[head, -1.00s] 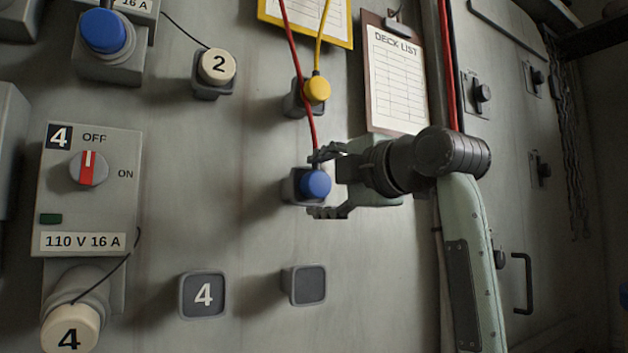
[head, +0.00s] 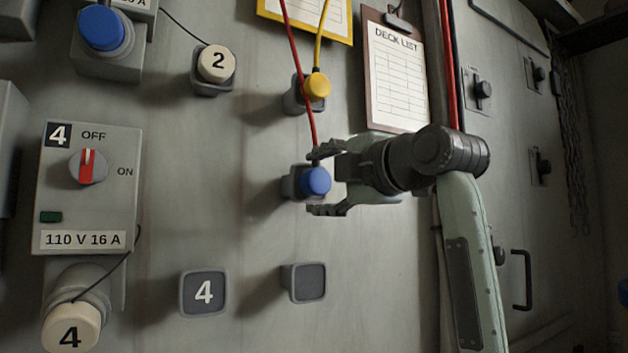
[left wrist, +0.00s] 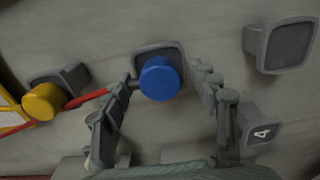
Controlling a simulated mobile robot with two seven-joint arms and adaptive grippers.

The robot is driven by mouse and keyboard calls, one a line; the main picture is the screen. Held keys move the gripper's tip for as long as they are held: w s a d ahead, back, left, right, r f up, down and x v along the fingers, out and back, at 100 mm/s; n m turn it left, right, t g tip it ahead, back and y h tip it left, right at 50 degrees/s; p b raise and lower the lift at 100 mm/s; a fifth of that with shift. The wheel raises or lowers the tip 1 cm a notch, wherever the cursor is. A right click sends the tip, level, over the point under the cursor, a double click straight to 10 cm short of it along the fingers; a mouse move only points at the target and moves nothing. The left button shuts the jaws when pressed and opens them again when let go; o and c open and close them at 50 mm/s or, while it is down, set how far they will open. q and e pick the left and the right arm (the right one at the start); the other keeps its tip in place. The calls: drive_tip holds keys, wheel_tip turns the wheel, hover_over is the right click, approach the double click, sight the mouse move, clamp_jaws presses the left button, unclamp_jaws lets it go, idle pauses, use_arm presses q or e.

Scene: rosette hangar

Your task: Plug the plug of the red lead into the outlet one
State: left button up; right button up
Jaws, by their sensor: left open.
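The red lead (head: 300,80) runs down from the top to a round blue plug (head: 317,181), which sits in a dark square holder on the grey wall. My left gripper (head: 314,181) is open, with one finger above and one below the blue plug. In the left wrist view the blue plug (left wrist: 160,79) shows at the fingertips, between the fingers (left wrist: 168,92); I cannot tell whether they touch it. No outlet marked 1 is legible. A blue round piece (head: 101,28) sits on a socket at the upper left. My right gripper is not in view.
A yellow plug (head: 317,86) with a yellow lead sits in a holder just above. A white plug marked 2 (head: 216,64) and switch box 4 (head: 88,185) are at left. An empty holder (head: 304,283) is below. A clipboard (head: 396,80) hangs behind my gripper.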

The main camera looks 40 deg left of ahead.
sight(321, 181)
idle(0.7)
use_arm(q)
clamp_jaws()
drive_tip(key=shift+d, duration=0.1)
drive_tip(key=shift+v, duration=2.85)
